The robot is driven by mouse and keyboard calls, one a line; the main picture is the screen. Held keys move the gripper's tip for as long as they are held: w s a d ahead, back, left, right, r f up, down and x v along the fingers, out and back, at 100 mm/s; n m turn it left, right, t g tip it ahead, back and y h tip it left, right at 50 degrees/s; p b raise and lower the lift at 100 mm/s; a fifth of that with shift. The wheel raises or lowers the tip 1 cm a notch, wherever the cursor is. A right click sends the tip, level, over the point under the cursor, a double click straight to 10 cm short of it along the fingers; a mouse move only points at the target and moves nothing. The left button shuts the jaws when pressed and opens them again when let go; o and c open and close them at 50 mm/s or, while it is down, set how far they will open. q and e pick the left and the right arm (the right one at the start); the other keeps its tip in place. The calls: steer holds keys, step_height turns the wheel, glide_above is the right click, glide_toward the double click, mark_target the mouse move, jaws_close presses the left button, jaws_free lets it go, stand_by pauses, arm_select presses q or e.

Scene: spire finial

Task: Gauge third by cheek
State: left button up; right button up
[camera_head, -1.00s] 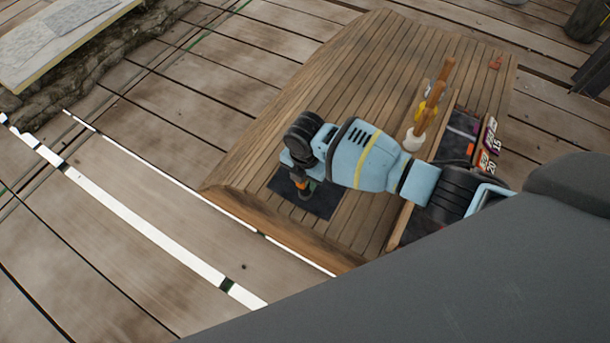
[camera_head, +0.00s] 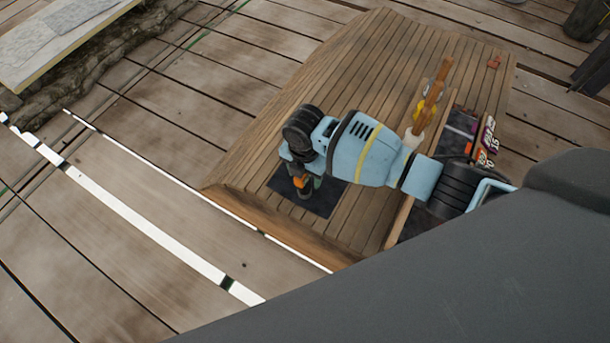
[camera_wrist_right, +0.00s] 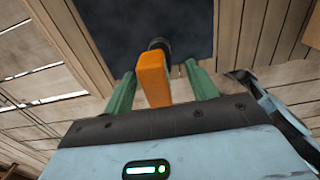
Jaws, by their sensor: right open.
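My right gripper (camera_head: 303,187) is over the dark mat (camera_head: 325,202) on the wooden tabletop, pointing down. In the wrist view its two green fingers (camera_wrist_right: 158,72) are apart. An orange block-like piece (camera_wrist_right: 152,82) with a black round end (camera_wrist_right: 159,46) lies between them, and a gap shows on its right side. I cannot tell whether the left finger touches it. A bit of orange also shows by the fingers in the head view. I cannot tell which thing is the third or the cheek. My left gripper is out of view.
Number cards (camera_head: 487,143) line the tabletop's right side. A small red piece (camera_head: 494,62) lies at the far corner. The tabletop's far left part (camera_head: 345,75) is clear.

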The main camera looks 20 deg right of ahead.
step_height(320, 180, up, 4)
steer(key=shift+w+r+p, duration=0.1)
steer(key=shift+r+p, duration=0.15)
steer(key=shift+p, duration=0.3)
steer(key=shift+r, duration=0.6)
